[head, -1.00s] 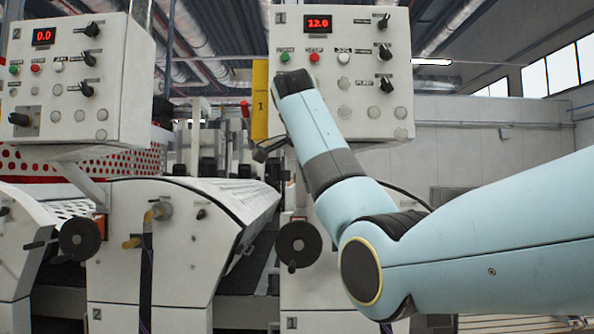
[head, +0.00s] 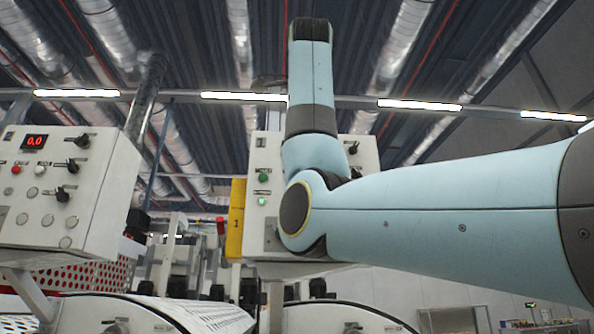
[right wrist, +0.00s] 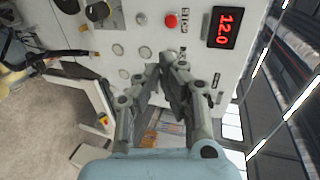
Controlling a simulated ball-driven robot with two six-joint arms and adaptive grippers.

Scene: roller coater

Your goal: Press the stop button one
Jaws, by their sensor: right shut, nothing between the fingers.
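Control panel one (head: 262,148) is a white box marked 1, partly covered by my right arm in the head view. Its stop button is hidden there. In the right wrist view the panel (right wrist: 135,60) appears turned sideways. The red stop button (right wrist: 171,20) sits near the top, next to the red display (right wrist: 226,27) reading 12.0. My right gripper (right wrist: 167,60) is shut and empty. Its fingertips appear below the red button in the picture, apart from it; their distance to the panel is unclear. In the head view this gripper is hidden. My left gripper is not in view.
A second panel (head: 75,205) on the left has a 0.0 display and its own red button (head: 16,169). A yellow plate (head: 236,218) marked 1 stands beside panel one. Black knobs (right wrist: 98,12) and several pale round buttons stand out from panel one.

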